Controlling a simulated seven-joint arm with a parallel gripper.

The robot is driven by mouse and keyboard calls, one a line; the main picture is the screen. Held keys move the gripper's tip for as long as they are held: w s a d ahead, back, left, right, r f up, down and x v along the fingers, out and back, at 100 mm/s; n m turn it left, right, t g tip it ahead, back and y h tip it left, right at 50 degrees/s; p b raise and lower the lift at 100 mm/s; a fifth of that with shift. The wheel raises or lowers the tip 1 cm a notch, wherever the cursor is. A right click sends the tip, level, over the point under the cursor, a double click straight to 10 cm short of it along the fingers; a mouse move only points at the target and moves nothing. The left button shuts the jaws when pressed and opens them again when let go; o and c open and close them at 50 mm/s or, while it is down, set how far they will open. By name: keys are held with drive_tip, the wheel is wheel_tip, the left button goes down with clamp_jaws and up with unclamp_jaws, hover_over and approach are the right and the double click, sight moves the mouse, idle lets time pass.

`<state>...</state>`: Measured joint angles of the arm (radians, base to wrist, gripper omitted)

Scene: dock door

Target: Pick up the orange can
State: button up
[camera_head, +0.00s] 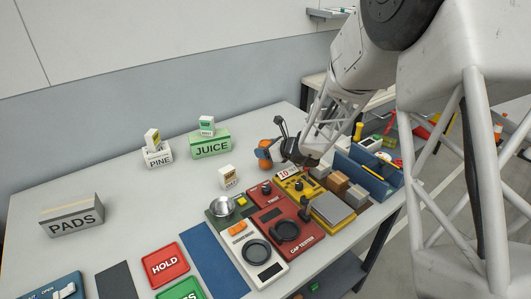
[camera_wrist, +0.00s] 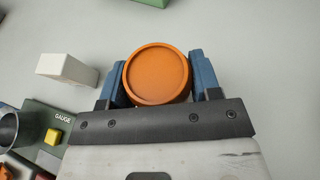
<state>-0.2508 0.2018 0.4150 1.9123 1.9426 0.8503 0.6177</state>
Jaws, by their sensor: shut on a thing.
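The orange can (camera_wrist: 157,76) is between the two blue fingers of my gripper (camera_wrist: 156,82) in the wrist view, with its round end facing the camera. The fingers touch it on both sides. In the head view the can (camera_head: 264,148) shows at the tip of my gripper (camera_head: 268,154), over the back part of the table and partly hidden by the fingers. I cannot tell whether its base touches the table.
A small white box (camera_head: 228,176) stands close by on the left. The red CAP TESTER (camera_head: 286,229) and yellow device (camera_head: 297,185) lie in front. The table is clear around the PADS box (camera_head: 72,217).

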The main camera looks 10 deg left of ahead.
wheel_tip(320, 180, up, 9)
drive_tip(key=shift+f, duration=0.2)
